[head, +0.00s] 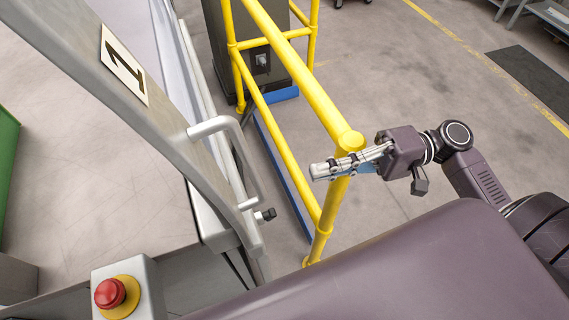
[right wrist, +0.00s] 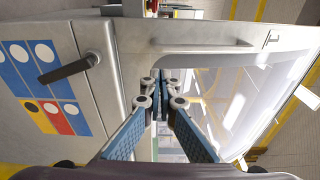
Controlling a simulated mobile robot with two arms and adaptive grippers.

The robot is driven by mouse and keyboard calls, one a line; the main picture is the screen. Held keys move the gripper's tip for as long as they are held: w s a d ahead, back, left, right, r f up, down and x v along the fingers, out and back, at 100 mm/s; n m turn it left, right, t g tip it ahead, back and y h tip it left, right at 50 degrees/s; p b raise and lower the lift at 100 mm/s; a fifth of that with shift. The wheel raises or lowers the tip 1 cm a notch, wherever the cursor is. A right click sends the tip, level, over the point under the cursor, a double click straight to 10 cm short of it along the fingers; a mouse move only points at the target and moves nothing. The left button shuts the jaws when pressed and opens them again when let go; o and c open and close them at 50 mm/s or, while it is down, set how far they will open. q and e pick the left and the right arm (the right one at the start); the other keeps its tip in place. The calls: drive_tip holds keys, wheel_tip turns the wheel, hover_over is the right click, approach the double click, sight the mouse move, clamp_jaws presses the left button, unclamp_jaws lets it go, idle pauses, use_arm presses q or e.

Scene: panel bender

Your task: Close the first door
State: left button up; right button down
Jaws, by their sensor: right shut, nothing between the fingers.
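My left gripper is not in view.
A yellow guard rail (head: 300,90) stands close to my right gripper. A red emergency button (head: 111,292) is at the bottom left. A panel with a black handle (right wrist: 70,68) and coloured stickers is left in the right wrist view.

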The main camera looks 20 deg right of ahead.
drive_tip(key=w+a+p, duration=0.1)
drive_tip(key=a+p, duration=0.2)
drive_tip(key=a, duration=0.6)
drive_tip(key=shift+w+a, duration=0.2)
drive_tip(key=shift+a, duration=0.1)
drive_tip(key=shift+a, duration=0.1)
